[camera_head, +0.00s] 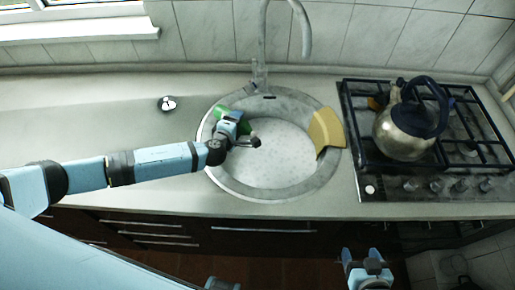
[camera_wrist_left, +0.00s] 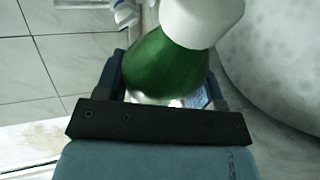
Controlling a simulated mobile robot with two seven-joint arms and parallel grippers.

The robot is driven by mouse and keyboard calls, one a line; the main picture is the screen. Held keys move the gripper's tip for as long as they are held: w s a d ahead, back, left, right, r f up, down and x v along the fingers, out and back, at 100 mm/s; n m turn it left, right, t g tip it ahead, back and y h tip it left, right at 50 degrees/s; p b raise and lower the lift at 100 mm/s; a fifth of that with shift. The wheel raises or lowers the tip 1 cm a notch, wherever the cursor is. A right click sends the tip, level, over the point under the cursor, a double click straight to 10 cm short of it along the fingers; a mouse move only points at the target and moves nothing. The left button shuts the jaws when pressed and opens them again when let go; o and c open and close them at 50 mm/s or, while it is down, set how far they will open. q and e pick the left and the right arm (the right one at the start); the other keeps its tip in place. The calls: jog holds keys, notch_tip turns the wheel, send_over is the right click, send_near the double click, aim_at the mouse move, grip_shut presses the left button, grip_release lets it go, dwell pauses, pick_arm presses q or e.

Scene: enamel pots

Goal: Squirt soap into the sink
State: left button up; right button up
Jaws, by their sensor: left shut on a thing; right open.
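The soap bottle (camera_wrist_left: 160,65) is green with a white cap (camera_wrist_left: 203,18). In the left wrist view it sits between the fingers of my left gripper (camera_wrist_left: 165,85), which is shut on it. In the head view my left gripper (camera_head: 238,127) is over the left part of the round sink (camera_head: 222,178), and a green bit of the bottle (camera_head: 220,112) shows beside it. The rest of the bottle is hidden by the gripper, and I cannot tell its exact tilt. My right gripper (camera_head: 361,257) is open and empty, low in front of the counter.
A tan board-like piece (camera_head: 326,131) lies at the sink's right side. The faucet (camera_head: 264,45) rises behind the sink. A metal kettle (camera_head: 398,137) stands on the black hob (camera_head: 385,187) at right. A small black-and-white object (camera_head: 168,103) lies on the otherwise clear left counter (camera_head: 105,110).

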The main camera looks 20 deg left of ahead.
pick_arm(q)
jog(key=shift+s+d+f+n+g+h+b, duration=0.25)
jog(key=shift+d+n+g+h+b, duration=0.2)
jog(key=shift+n+b, duration=0.4)
jog(key=f+n+g+h+p, duration=0.1)
jog(key=n+h, duration=0.1)
jog(key=d+f+n+g+h+p, duration=0.1)
jog(key=n+h, duration=0.1)
jog(key=n, duration=0.1)
jog(key=d+f+n+g+h+p, duration=0.1)
jog(key=n+h+p, duration=0.1)
jog(key=shift+s, duration=0.35)
jog(key=shift+f+n+g+h+b, duration=0.15)
jog(key=shift+n+g+h+b, duration=0.1)
jog(key=shift+n+h+b, duration=0.45)
